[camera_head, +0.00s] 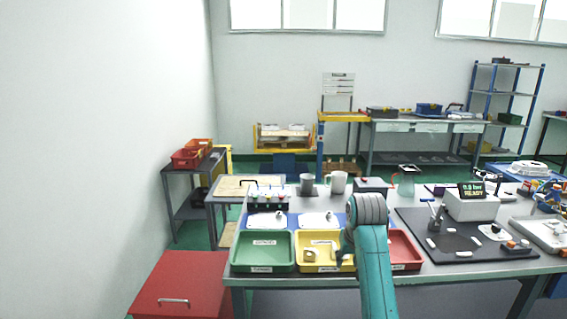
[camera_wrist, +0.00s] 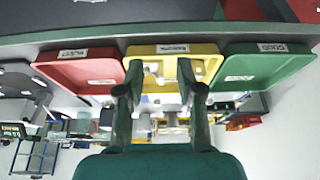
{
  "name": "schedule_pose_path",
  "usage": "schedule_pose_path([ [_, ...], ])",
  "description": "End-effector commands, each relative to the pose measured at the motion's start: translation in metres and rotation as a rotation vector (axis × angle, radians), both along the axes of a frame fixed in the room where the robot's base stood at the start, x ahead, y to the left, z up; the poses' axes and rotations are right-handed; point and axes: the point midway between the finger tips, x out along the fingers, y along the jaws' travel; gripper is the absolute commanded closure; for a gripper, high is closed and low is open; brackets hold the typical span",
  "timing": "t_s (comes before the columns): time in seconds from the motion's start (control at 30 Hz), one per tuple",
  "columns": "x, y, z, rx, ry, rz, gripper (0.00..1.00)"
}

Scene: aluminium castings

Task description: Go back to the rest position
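My arm reaches over the near side of the workbench in the head view, bent at its grey joint, and hides most of my gripper. In the wrist view my gripper (camera_wrist: 159,78) has its two fingers spread apart with nothing between them. Beyond the fingers is the yellow tray (camera_wrist: 205,50), which holds a few pale castings; in the head view this yellow tray (camera_head: 299,240) lies just left of my arm. The green tray (camera_head: 240,252) is left of it, and the red tray (camera_head: 412,262) is partly hidden behind my arm.
A red cabinet (camera_head: 178,285) stands left of the bench. Green floor shows between the tables.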

Motion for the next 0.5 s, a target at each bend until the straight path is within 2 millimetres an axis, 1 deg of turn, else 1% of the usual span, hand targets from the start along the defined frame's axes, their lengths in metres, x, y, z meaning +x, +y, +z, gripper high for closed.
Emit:
schedule_pose_path([
  [0.07, 0.000, 0.000, 0.000, 0.000, 0.000, 0.000, 0.63],
  [0.23, -0.003, 0.000, -0.016, 0.000, -0.012, 0.000, 0.63],
  [0.37, -0.006, 0.000, -0.030, 0.000, -0.023, 0.000, 0.63],
  [0.5, -0.011, -0.001, -0.050, 0.000, -0.040, 0.000, 0.63],
])
